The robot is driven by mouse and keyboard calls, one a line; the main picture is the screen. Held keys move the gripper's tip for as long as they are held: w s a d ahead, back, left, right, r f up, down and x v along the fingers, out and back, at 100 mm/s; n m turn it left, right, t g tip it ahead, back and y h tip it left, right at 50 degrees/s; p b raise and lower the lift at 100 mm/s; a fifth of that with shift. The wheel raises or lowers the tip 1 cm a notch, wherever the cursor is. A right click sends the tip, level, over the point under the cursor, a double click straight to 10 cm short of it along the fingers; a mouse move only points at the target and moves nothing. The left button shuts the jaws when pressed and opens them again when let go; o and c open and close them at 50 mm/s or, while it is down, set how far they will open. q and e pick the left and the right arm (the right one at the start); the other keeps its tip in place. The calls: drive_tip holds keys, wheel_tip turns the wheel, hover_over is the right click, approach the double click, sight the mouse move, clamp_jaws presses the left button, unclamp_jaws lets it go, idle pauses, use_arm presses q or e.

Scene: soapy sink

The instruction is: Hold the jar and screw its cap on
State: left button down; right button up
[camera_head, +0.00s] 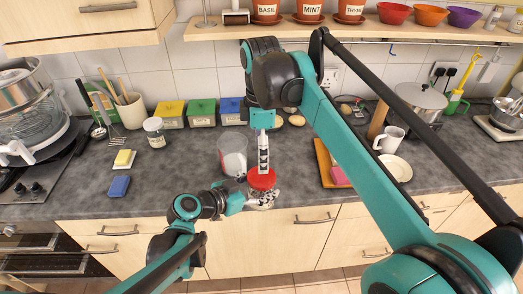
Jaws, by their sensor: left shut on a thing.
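A round red cap (263,181) shows near the front edge of the counter, in the middle of the view. The jar is mostly hidden beneath the cap and behind my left gripper. My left gripper (260,200) comes in from the lower left and is shut on the jar, just under the cap. My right gripper (263,168) points straight down from above, with its fingertips at the top of the red cap. Its fingers are seen edge-on, so I cannot tell whether they grip the cap, or whether the cap sits fully on the jar.
A clear container (232,155) stands just left of the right gripper. An orange tray (324,160) with a pink item lies to the right. A small lidded jar (155,132), sponges and colored boxes are at the left. The grey counter (180,180) is free at the front left.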

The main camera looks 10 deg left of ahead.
sight(261, 176)
drive_tip(key=shift+f, duration=0.1)
idle(0.3)
drive_tip(key=shift+f, duration=3.9)
